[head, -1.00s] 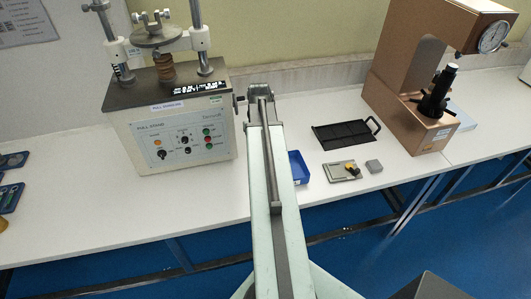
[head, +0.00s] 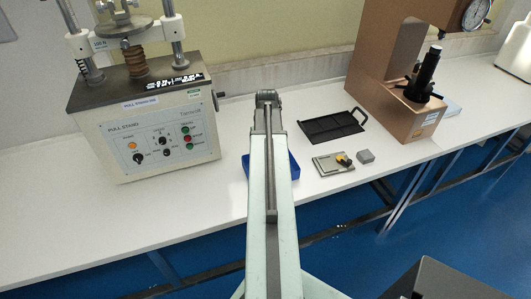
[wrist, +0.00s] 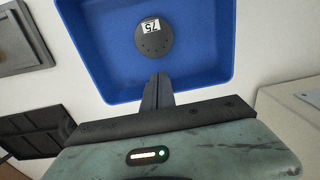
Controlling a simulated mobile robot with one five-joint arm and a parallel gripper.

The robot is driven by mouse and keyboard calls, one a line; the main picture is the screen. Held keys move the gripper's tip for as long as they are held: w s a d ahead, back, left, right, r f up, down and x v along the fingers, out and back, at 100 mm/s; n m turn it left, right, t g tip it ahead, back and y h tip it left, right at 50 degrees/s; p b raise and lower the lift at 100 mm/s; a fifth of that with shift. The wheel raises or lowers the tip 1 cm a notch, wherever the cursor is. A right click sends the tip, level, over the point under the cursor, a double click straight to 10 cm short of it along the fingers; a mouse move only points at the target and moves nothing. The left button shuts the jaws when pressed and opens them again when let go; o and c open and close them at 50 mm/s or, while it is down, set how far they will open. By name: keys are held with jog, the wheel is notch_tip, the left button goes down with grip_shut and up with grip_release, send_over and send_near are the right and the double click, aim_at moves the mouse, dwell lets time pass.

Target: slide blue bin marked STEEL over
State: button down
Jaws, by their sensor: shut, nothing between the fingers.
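The blue bin (head: 294,167) sits on the white bench in the head view, with my arm crossing in front of its middle. The wrist view shows the bin (wrist: 105,62) from above, with a dark round disc (wrist: 153,40) labelled 75 inside. No STEEL marking is readable in either view. My gripper (wrist: 159,80) is shut and empty, and its fingertips overlap the bin's near wall in the wrist view. I cannot tell whether they touch it. In the head view my arm hides the fingertips.
The pull stand (head: 150,140) stands left of the bin. The bench's front edge is close to the bin.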

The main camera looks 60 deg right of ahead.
notch_tip(320, 180, down, 2)
jog(key=shift+b, duration=0.35)
jog(key=shift+r, duration=0.1)
